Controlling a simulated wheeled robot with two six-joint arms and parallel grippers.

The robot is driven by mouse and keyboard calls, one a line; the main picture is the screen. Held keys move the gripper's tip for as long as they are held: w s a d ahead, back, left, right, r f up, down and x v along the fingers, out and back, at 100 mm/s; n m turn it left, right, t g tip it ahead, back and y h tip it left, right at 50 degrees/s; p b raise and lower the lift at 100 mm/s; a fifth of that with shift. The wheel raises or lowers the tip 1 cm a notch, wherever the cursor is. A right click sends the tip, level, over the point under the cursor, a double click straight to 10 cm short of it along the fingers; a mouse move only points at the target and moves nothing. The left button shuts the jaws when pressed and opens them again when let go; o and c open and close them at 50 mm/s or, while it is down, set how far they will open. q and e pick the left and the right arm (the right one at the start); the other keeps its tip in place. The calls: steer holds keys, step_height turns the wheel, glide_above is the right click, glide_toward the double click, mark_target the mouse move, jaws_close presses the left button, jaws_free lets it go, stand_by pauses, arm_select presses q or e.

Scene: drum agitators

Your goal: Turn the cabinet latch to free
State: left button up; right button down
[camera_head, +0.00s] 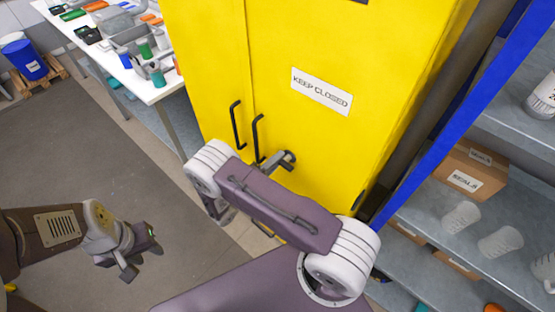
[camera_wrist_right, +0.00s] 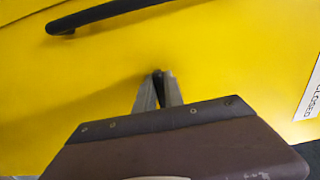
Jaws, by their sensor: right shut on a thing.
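The yellow cabinet (camera_head: 225,60) stands ahead, both doors closed, with two black bar handles, the left handle (camera_head: 236,125) and the right handle (camera_head: 257,138). My right gripper (camera_head: 280,160) is at the door just below and right of the right handle. In the right wrist view its fingers (camera_wrist_right: 158,90) are shut on a small dark latch (camera_wrist_right: 158,77) against the yellow door. The fingers hide most of the latch, so I cannot tell its angle. A black handle (camera_wrist_right: 110,14) shows above it. My left gripper (camera_head: 143,256) hangs open and empty over the floor at the left.
A white table (camera_head: 152,92) with bins and bottles stands left of the cabinet. A blue-post shelf (camera_head: 490,110) with a cardboard box (camera_head: 468,168) and white parts is close on the right. A blue drum (camera_head: 25,60) stands at the far left. The grey floor (camera_head: 90,150) on the left is clear.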

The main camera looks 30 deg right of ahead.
steer(key=c, duration=1.4)
jaws_free()
steer(key=shift+c, duration=0.2)
steer(key=shift+a, duration=0.1)
steer(key=b+v, duration=0.3)
steer(key=v, duration=0.6)
